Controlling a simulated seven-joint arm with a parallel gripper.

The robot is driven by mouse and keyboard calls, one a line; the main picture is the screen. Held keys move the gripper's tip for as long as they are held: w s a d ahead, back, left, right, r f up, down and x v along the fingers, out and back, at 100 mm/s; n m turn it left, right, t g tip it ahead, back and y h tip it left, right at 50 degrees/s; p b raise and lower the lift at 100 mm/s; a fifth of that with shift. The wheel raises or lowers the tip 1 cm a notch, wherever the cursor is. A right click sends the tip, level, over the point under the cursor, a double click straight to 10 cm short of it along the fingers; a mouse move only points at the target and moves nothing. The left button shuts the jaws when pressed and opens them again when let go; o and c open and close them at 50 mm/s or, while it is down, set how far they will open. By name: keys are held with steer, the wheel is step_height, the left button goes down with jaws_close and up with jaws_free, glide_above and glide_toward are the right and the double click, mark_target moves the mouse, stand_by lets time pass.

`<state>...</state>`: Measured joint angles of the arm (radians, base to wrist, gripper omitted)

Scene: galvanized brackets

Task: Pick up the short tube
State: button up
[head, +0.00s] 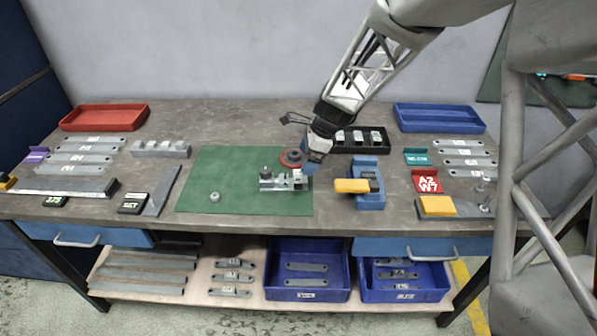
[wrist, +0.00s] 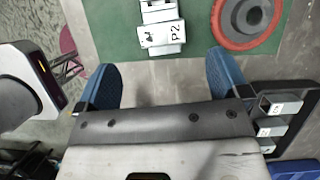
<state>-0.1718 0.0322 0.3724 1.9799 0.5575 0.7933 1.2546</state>
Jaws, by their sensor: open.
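My gripper (head: 309,168) is open over the right part of the green mat. In the wrist view its two blue fingers (wrist: 165,70) are apart with nothing between the tips. A pale metal piece marked P2 (wrist: 162,36) lies just beyond the gap between the fingertips; it belongs to or sits on a galvanized bracket assembly (head: 272,184) on the mat. Several short blocky metal pieces (head: 359,136) with white labels stand in a black tray, also seen in the wrist view (wrist: 284,107). I cannot tell for certain which piece is the short tube.
A red-rimmed disc (head: 291,158) lies close behind the bracket, beside my gripper. A small round metal part (head: 215,197) sits on the green mat (head: 225,168). A blue fixture with a yellow block (head: 352,186) stands right of the mat. The mat's left part is mostly free.

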mark_target(295, 176)
steer(key=shift+w+a+f, duration=0.15)
steer(key=shift+f, duration=0.05)
steer(key=shift+x, duration=1.3)
steer(key=shift+x, duration=2.6)
steer(key=shift+a, duration=0.1)
steer(key=c, duration=1)
steer(key=shift+r, duration=0.15)
